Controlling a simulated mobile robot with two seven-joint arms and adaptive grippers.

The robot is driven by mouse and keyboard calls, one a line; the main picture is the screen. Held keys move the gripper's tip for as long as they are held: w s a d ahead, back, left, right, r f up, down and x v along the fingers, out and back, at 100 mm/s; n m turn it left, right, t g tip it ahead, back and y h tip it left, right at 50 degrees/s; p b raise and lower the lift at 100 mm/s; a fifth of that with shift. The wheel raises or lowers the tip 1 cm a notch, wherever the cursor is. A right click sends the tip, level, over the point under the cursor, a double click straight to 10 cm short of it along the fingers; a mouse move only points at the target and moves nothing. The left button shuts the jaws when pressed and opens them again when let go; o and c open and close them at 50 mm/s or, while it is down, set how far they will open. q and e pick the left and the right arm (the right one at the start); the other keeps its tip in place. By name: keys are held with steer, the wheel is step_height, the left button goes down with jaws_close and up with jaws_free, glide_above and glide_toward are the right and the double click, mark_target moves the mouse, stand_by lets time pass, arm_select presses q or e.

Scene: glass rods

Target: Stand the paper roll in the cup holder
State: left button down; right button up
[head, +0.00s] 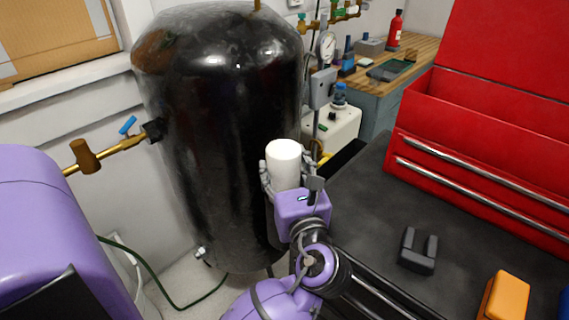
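A white paper roll (284,165) stands roughly upright between the fingers of my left gripper (286,184). The grey fingers lie along both sides of the roll's lower part, and the gripper is shut on it. The purple gripper body hides the roll's lower end. The roll is in front of the large black tank, left of the dark worktop. I cannot make out a cup holder for certain. My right gripper is not in view.
A dark worktop (365,222) lies right of the gripper. On it are a red tool chest (480,150), a small black pronged block (418,252) and an orange object (507,296). The black tank (215,130) with a brass valve (88,156) stands behind.

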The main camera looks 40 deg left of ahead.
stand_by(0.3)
arm_select(q)
steer(key=c, duration=0.6)
jaws_free()
steer(key=shift+c, duration=0.2)
steer(key=shift+s+d+f, duration=0.1)
steer(key=shift+s+d, duration=0.05)
steer(key=shift+d, duration=0.05)
steer(key=v, duration=1.1)
steer(key=shift+s+d, duration=0.2)
